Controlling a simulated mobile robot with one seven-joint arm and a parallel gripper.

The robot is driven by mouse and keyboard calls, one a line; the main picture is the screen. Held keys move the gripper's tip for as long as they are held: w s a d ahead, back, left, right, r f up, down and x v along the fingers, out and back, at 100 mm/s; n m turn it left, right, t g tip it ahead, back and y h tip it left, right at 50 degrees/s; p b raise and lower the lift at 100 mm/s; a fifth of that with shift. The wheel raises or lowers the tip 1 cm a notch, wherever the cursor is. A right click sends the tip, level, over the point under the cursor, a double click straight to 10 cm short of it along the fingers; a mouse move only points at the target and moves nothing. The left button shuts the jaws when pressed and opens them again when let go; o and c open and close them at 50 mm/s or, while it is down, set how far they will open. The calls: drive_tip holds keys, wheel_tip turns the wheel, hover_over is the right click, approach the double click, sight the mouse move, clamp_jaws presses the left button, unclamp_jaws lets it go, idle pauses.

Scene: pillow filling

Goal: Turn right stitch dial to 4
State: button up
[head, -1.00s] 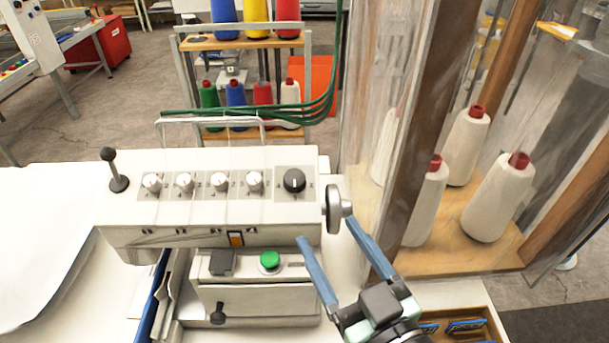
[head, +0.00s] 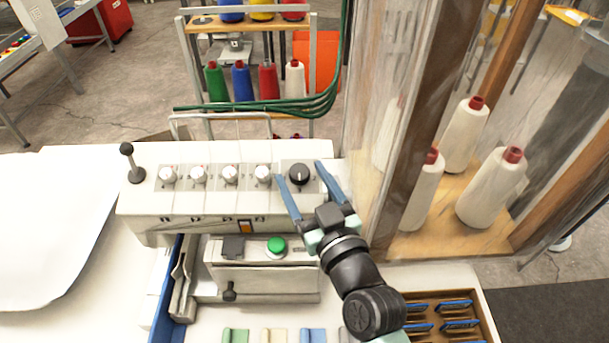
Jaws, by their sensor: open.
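The right stitch dial is the large black knob (head: 299,174) with a white pointer mark, at the right end of the dial row on the white sewing machine (head: 190,216). Its pointer looks roughly upward; the numbers around it are too small to read. My gripper (head: 299,174) is open, its two blue fingers reaching to either side of the black knob. The left finger lies between the knob and the nearest small white dial (head: 263,173). I cannot tell whether either finger touches the knob.
More small white dials (head: 229,174) sit in a row to the left, with a black lever (head: 134,165) beyond. A green button (head: 276,245) is on the lower box. A glass cabinet with white thread cones (head: 491,188) stands close on the right.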

clamp_jaws()
idle(0.4)
